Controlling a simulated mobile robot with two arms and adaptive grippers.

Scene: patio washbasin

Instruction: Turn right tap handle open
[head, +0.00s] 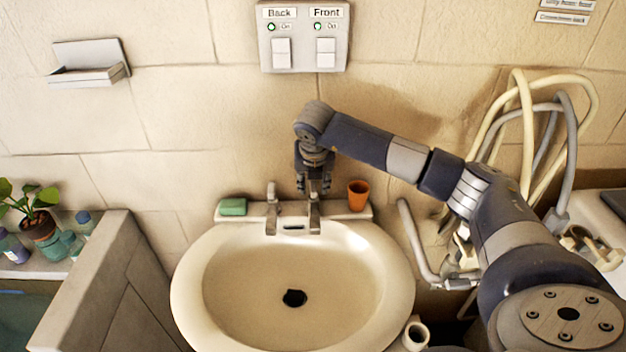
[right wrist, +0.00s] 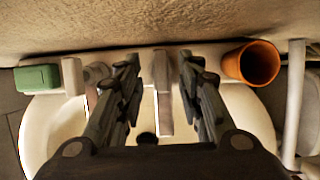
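The right tap (head: 314,217) stands on the back ledge of the white washbasin (head: 185,290). The left tap (head: 271,208) is beside it. My right gripper (head: 314,186) points down just above the right tap, partly hiding its top. In the right wrist view the right gripper (right wrist: 160,64) is open, one finger on each side of the right tap (right wrist: 164,100), with gaps showing between fingers and tap. The left tap (right wrist: 72,76) lies outside the left finger there. My left gripper is not in view.
A green soap or sponge (head: 233,207) sits left of the taps. An orange cup (head: 358,195) stands close to the right of my gripper, also in the right wrist view (right wrist: 252,64). The wall is close behind. A grey pipe (head: 417,245) rises right of the basin.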

